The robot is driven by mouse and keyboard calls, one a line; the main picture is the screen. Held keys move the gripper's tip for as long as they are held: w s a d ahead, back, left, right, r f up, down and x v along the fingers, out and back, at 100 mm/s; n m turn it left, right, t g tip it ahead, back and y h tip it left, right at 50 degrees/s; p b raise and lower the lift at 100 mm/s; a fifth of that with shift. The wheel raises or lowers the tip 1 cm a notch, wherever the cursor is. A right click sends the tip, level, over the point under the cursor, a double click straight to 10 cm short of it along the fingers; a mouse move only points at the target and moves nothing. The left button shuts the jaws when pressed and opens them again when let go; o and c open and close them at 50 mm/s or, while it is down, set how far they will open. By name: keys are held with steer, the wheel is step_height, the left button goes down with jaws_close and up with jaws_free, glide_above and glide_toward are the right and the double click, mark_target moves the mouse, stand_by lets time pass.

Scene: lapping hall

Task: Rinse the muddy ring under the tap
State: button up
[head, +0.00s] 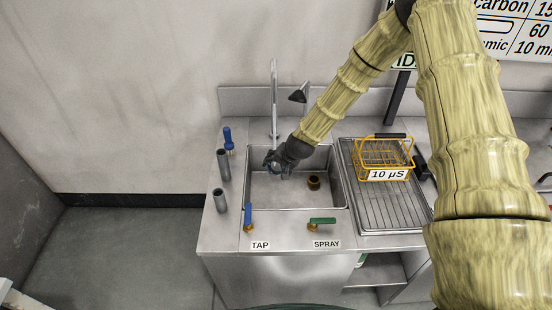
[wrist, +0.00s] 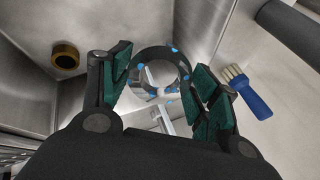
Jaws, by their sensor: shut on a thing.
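My gripper (wrist: 163,82) is shut on a dark ring (wrist: 139,58), with green pads on either side of it. Pale blue spots show on the ring; I cannot tell what they are. In the head view my gripper (head: 277,163) is over the left back part of the sink (head: 270,196), close to the foot of the tall tap (head: 274,95). The ring is hard to make out there. The blue lever (head: 249,215) labelled TAP is on the front ledge. I cannot tell whether water runs.
A green SPRAY lever (head: 322,221) is beside the TAP lever. A brass drain piece (head: 313,182) is in the sink. A yellow basket (head: 386,153) sits on the rack (head: 375,210) at right.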

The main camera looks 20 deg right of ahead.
step_height(320, 180, up, 9)
steer(key=p, duration=0.5)
steer(key=shift+r, duration=0.2)
stand_by(0.3)
